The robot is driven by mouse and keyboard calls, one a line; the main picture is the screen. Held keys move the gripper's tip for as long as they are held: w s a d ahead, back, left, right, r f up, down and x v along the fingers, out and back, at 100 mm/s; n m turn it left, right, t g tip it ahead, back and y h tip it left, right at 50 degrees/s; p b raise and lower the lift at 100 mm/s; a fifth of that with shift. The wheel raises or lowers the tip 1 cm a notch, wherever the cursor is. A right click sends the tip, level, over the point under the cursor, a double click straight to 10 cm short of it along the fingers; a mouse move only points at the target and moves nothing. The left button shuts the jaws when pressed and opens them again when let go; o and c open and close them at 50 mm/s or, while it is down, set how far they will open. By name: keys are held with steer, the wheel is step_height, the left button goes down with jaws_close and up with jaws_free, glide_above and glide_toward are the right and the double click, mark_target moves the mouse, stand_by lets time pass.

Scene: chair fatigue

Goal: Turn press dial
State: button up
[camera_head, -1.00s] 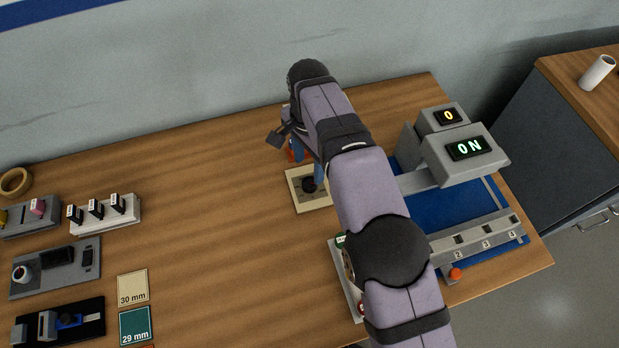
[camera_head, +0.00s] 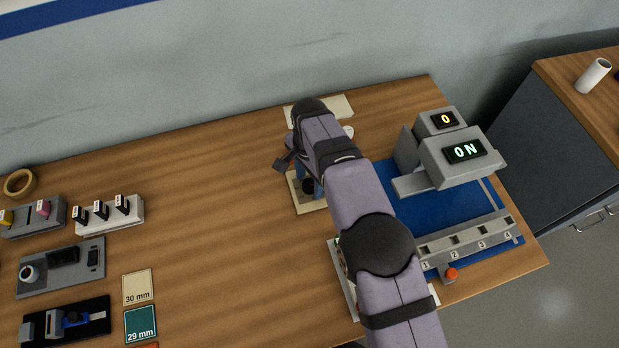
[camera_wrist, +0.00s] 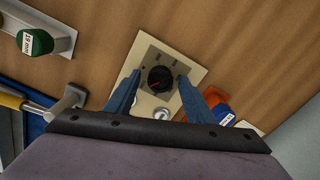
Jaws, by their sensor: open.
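The press dial is a round black knob (camera_wrist: 160,79) with a red pointer line on a cream square plate (camera_wrist: 194,73). In the head view the knob (camera_head: 308,186) and plate (camera_head: 301,204) are partly covered by my arm. My gripper (camera_wrist: 158,84) has two blue fingers, spread open on either side of the knob in the wrist view. The fingers look apart from the knob; the height above it is hard to tell. The grey press (camera_head: 455,155) on its blue base (camera_head: 445,212) shows "ON" and "0" on its displays.
A cream panel (camera_head: 335,105) lies behind my arm near the wall. An orange-red and blue object (camera_wrist: 218,104) is beside the right finger. A rail with numbered slots (camera_head: 468,241) and an orange button (camera_head: 451,274) stand at the right. The table's middle left is clear.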

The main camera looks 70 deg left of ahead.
steer(key=c, duration=1.1)
steer(key=shift+o, duration=0.2)
steer(key=shift+n, duration=0.3)
